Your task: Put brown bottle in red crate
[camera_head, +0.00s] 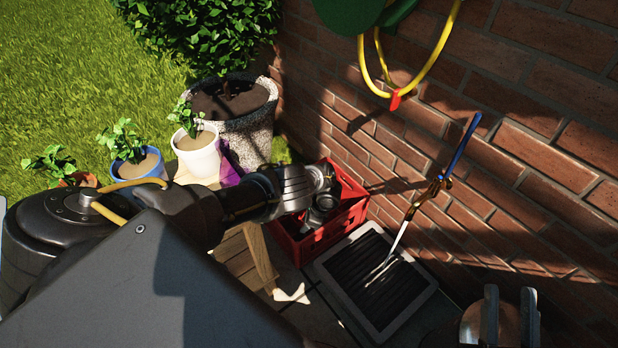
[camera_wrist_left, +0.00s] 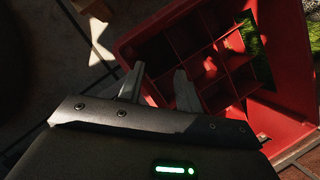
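The red crate (camera_head: 349,217) stands on the paving by the brick wall, with a grid of compartments inside. It also shows in the left wrist view (camera_wrist_left: 292,62). My left gripper (camera_wrist_left: 158,84) is over the crate's near edge and compartments, its two fingers apart with nothing visible between them. In the head view, my left arm and hand cover part of the crate. No brown bottle can be made out in either view; the compartments are mostly in dark shadow.
A framed dark grate (camera_head: 376,281) lies right of the crate. A wooden piece (camera_head: 247,256) is left of it. A white pot (camera_head: 199,156), a blue pot (camera_head: 137,168) and a speckled planter (camera_head: 245,128) stand behind. A blue-handled tool (camera_head: 437,184) is by the wall.

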